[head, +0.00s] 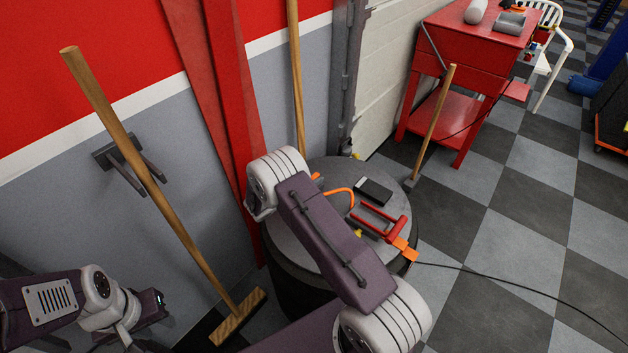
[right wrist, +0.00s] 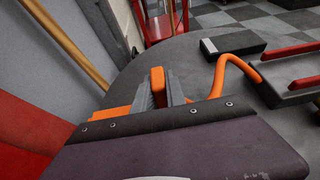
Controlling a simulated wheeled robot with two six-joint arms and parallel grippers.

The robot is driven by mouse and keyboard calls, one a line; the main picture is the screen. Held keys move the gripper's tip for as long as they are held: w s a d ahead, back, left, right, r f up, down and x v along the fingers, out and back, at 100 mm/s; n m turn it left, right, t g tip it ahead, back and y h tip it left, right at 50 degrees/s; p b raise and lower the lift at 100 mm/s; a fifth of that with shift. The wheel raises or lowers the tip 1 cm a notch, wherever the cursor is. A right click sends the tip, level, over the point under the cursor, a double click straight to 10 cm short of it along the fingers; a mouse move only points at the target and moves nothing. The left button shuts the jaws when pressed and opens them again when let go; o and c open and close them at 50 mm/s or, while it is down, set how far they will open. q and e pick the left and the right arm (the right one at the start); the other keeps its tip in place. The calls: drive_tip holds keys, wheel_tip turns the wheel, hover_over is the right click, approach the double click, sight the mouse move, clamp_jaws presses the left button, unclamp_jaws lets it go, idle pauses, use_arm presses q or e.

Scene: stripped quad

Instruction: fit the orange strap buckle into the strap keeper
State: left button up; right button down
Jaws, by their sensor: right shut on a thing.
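My right gripper (right wrist: 160,92) is shut on the orange strap buckle (right wrist: 158,80), which stands up between its grey fingers in the right wrist view. In the head view my right arm hides most of this grip. A curved orange strap (head: 342,192) runs towards a dark base with red rails, likely the strap keeper (head: 380,222), apart from the gripper. The red rails show at the right of the right wrist view (right wrist: 290,82). An orange tab (head: 405,249) lies at the keeper's near right end. My left gripper (head: 152,305) is low at the left; its fingers cannot be made out.
The work lies on a round grey drum top (head: 312,263). A black block (head: 373,191) lies behind the keeper. A wooden broom (head: 155,180) leans at the left and a red post (head: 222,100) stands behind. A black cable (head: 480,272) crosses the chequered floor.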

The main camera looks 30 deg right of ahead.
drive_tip(key=c, duration=1.4)
unclamp_jaws()
drive_tip(key=shift+f, duration=0.15)
drive_tip(key=shift+o, duration=0.2)
